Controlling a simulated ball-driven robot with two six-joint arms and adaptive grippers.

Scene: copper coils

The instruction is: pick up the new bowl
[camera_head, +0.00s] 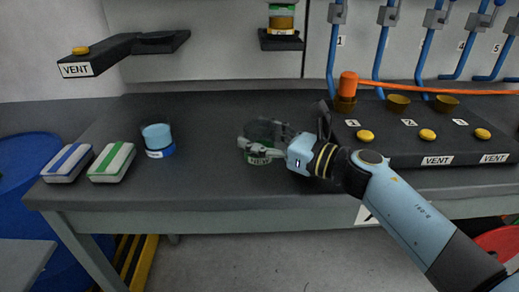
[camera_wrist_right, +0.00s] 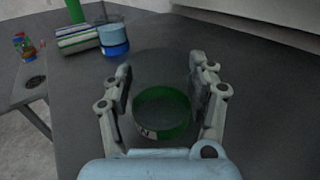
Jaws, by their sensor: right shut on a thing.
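The new bowl (camera_head: 259,160) is a see-through bowl with a green band and a pale label, whose lettering is hard to read. It is at the middle of the dark bench top. My right gripper (camera_head: 264,142) reaches it from the right and is shut on it. In the right wrist view the green-banded bowl (camera_wrist_right: 163,112) sits between the two fingers of the right gripper (camera_wrist_right: 160,85), one on each side. The fingers hide part of the bowl in the head view. I cannot tell whether it is clear of the bench. My left gripper is not in view.
A blue-banded bowl (camera_head: 158,141) stands left on the bench, beside two striped packs (camera_head: 112,162). A dark block with yellow buttons (camera_head: 400,153) and brass cups (camera_head: 398,103) fills the right. A VENT shelf (camera_head: 100,58) juts from the wall. The bench between the bowls is clear.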

